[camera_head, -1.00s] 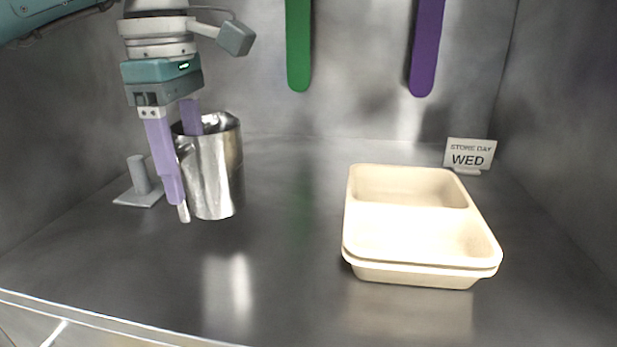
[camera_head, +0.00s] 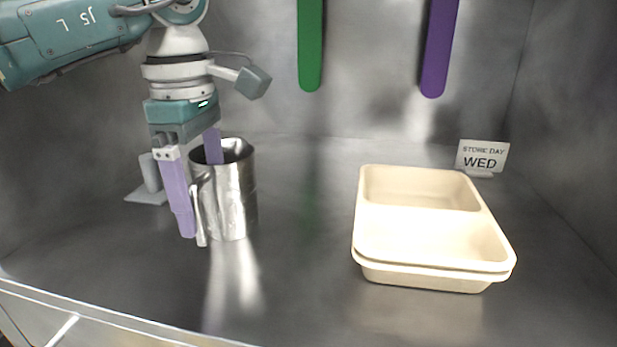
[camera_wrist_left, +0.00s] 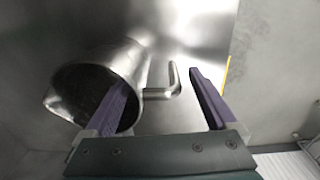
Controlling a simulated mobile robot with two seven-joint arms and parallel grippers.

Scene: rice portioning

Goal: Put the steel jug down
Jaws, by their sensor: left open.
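The steel jug (camera_head: 232,197) stands upright on the steel surface at the left in the head view. Its handle (camera_head: 199,207) is on the near left side. My left gripper (camera_head: 196,190) is open around the jug's wall and handle: one purple finger is inside the mouth, the other is outside, beyond the handle. In the left wrist view the jug (camera_wrist_left: 128,62) shows its dark mouth, with one finger across it, and its handle (camera_wrist_left: 172,84) lies between the two fingers, apart from the right-hand one. My right gripper is not in view.
A cream two-compartment tray (camera_head: 437,273) sits right of centre. A "STORE DAY WED" sign (camera_head: 482,157) stands behind it. A grey stand (camera_head: 150,181) is behind the gripper at left. Green (camera_head: 310,50) and purple (camera_head: 439,50) strips hang at the back. The surface between jug and tray is clear.

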